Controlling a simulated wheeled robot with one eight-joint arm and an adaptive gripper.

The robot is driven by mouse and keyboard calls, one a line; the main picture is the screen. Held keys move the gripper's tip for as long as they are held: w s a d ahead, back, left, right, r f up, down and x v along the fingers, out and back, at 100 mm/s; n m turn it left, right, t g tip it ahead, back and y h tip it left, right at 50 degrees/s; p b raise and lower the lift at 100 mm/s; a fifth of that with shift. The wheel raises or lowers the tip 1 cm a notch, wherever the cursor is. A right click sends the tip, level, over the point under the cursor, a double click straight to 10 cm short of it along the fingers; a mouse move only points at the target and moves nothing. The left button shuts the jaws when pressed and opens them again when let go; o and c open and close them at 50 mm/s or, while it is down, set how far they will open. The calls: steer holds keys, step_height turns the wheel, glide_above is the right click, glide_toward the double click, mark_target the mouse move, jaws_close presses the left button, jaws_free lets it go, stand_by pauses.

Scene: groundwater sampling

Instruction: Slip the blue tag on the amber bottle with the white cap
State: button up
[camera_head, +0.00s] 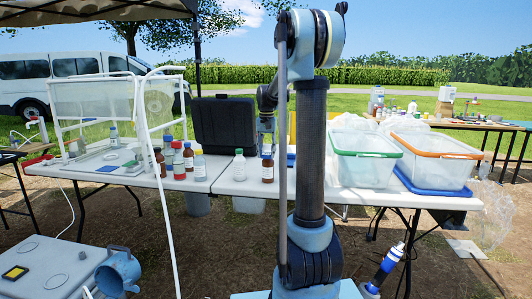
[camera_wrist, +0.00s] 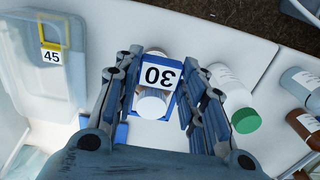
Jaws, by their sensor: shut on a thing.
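My gripper (camera_wrist: 160,98) is shut on the blue tag (camera_wrist: 158,76), which carries a white card with the number 30, upside down in the wrist view. A bottle with a white cap (camera_wrist: 152,104) shows within the tag's blue frame, between my fingers. I cannot tell whether the frame is around the cap or just above it. The head view shows the amber bottle with the white cap (camera_head: 267,170) upright on the white table, right below my gripper (camera_head: 267,133).
A green-capped bottle (camera_wrist: 243,118) stands close to my right fingers. Several other bottles stand to the left on the table in the head view, including a red-capped amber one (camera_head: 160,163). A clear bin with a yellow tag marked 45 (camera_wrist: 50,50) is on the other side.

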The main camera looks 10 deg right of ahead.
steer(key=shift+f, duration=0.3)
steer(key=o, duration=1)
step_height(320, 180, up, 12)
steer(key=shift+f, duration=0.1)
stand_by(0.6)
